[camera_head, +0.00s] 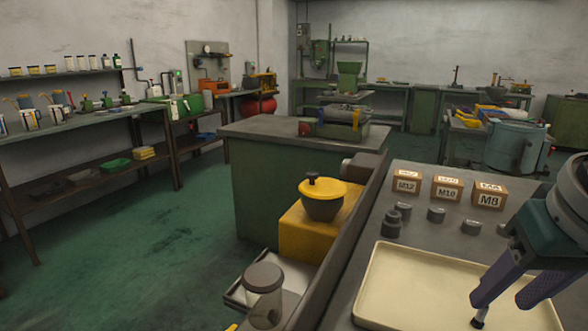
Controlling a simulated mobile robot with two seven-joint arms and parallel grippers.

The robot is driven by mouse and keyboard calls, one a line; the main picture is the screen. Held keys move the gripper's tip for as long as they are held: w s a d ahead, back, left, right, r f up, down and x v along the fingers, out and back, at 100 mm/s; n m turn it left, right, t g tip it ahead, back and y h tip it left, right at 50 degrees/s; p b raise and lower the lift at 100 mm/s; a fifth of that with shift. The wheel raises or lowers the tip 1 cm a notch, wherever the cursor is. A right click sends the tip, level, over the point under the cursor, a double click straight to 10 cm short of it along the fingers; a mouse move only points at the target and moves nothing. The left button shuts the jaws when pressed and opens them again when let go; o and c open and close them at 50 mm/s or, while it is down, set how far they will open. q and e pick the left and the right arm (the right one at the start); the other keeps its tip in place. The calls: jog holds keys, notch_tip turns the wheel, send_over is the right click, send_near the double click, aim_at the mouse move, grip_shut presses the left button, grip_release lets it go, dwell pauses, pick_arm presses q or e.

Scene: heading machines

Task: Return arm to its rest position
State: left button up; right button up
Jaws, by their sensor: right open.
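My right gripper (501,312) comes in at the lower right on its arm. Its purple-grey fingers point down and stand apart, open, with nothing seen between them. The fingertips are over the cream tray (400,292) on the grey table; whether they touch it I cannot tell. The part of the tray that shows looks empty; the arm hides its right side. My left gripper is not in view.
Cardboard boxes marked M12 (407,186), M10 (446,194) and M8 (488,200) stand behind the tray, with several dark metal parts (391,225) before them. Left of the table are a yellow-rimmed bowl (323,206) and a glass jar (264,302). Green floor is open farther left.

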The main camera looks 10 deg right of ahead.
jog(key=s+a+f+n+y+p, duration=0.2)
jog(key=s+a+n, duration=0.1)
jog(key=s+a, duration=0.45)
jog(key=s+d+r+n+p, duration=0.1)
jog(key=s+p, duration=0.2)
jog(key=s, duration=0.7)
notch_tip(320, 180, up, 37)
jog(key=p, duration=3.7)
jog(key=shift+w+d+r+n+g+h, duration=0.15)
jog(key=shift+w+n+g+h, duration=0.15)
jog(key=shift+h, duration=0.1)
